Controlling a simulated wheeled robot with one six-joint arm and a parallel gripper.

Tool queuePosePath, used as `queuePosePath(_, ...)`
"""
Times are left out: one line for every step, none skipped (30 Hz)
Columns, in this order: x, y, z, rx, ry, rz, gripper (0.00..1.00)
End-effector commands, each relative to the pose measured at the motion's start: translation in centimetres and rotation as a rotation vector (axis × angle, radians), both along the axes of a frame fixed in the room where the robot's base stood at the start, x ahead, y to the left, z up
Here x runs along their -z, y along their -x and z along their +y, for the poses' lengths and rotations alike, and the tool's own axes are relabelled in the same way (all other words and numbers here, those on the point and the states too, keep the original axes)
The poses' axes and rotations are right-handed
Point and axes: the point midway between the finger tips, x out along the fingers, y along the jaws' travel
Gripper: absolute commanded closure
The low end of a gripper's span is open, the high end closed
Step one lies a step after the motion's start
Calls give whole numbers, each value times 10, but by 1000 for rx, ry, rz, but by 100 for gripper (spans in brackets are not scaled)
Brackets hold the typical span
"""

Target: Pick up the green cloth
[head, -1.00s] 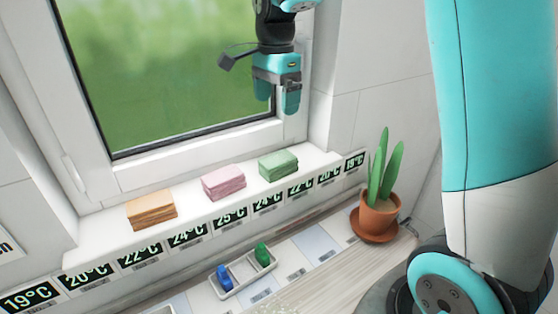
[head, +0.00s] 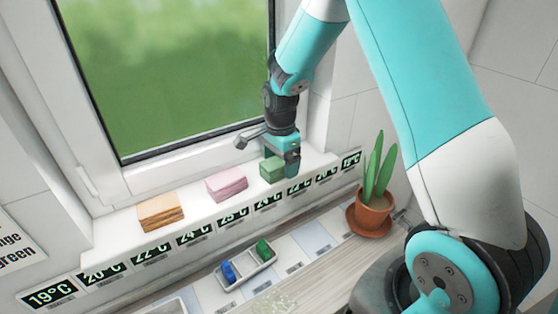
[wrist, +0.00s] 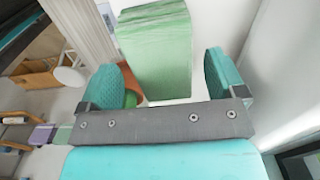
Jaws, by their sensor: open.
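The green cloth (head: 272,169) is a folded stack on the white window sill, at the right end of a row of cloths. My gripper (head: 282,164) is right at it, pointing down, and hides part of its right side in the head view. In the wrist view the green cloth (wrist: 157,50) stands between and beyond the two open teal fingers of my gripper (wrist: 172,82). A gap shows on each side of the cloth there. I cannot tell how deep the cloth is between the fingertips.
A pink cloth (head: 227,184) and an orange cloth (head: 160,211) lie farther left on the sill (head: 120,229). A potted plant (head: 373,211) stands at the right below the sill. A small tray (head: 247,267) holds a blue and a green item. The window frame is close behind.

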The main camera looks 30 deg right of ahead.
Motion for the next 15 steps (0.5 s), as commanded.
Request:
queuePosePath(4, 0, 1, -1, -1, 3, 11)
queuePosePath(8, 0, 1, -1, -1, 3, 11)
queuePosePath(11, 0, 1, -1, 0, 2, 11)
queuePosePath(13, 0, 1, -1, 0, 0, 11)
queuePosePath(15, 0, 1, -1, 0, -1, 11)
queuePosePath(16, 0, 1, -1, 0, -1, 11)
queuePosePath(16, 0, 1, 0, 0, -1, 11)
queuePosePath(16, 0, 1, 0, 0, -2, 11)
queuePosePath(16, 0, 1, 0, 0, -2, 11)
queuePosePath(16, 0, 1, 0, 0, -2, 11)
queuePosePath(16, 0, 1, 0, 0, -2, 11)
queuePosePath(16, -1, 1, 0, 0, -2, 18)
queuePosePath(16, -1, 1, 0, 0, -2, 24)
queuePosePath(16, -1, 1, 0, 0, -2, 31)
queuePosePath(16, -1, 1, 0, 0, -2, 40)
